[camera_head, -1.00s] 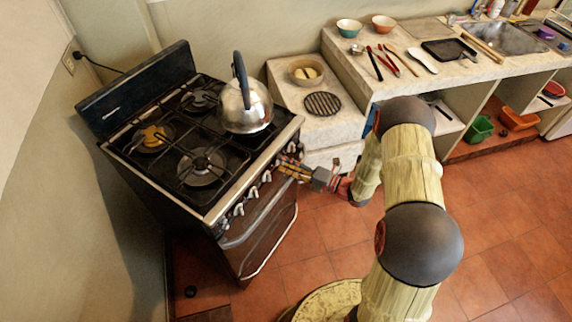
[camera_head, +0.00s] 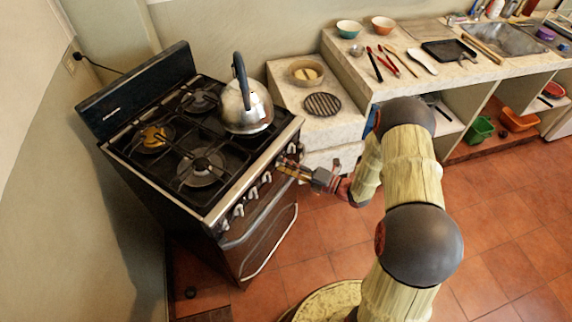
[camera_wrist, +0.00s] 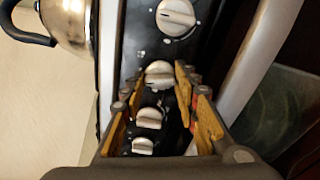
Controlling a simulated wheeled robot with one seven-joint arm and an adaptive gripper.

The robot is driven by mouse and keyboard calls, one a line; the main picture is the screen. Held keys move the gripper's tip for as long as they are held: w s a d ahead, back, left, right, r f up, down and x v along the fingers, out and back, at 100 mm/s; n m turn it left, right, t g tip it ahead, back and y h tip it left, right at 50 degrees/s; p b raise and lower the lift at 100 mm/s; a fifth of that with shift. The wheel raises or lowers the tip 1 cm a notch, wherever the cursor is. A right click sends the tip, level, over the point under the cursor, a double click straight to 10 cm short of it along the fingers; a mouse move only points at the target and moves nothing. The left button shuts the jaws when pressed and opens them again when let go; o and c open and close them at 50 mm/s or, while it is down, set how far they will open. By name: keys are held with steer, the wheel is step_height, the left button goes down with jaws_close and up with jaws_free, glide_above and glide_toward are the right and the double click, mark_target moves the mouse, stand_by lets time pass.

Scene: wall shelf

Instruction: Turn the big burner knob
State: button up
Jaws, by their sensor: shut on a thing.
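The stove (camera_head: 228,186) stands at left in the head view, with a row of white knobs along its front panel. My gripper (camera_head: 286,167) is at the right end of that row. In the wrist view my gripper (camera_wrist: 157,78) has its yellow-padded fingers on either side of a white knob (camera_wrist: 160,73) and is shut on it. The contact is partly hidden by the fingers. Another knob (camera_wrist: 176,16) shows above, and two more appear farther down between the fingers. I cannot tell from the pictures which knob serves the big burner.
The oven door handle (camera_head: 262,215) runs below the knobs. A counter (camera_head: 310,125) with a bowl and round rack adjoins on the right. Floor in front is clear.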

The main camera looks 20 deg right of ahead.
steer(key=shift+n, duration=0.3)
steer(key=n+h+p, duration=0.1)
steer(key=n, duration=1)
steer(key=shift+n, duration=0.3)
steer(key=shift+s, duration=0.1)
stand_by(0.4)
steer(key=o, duration=1.1)
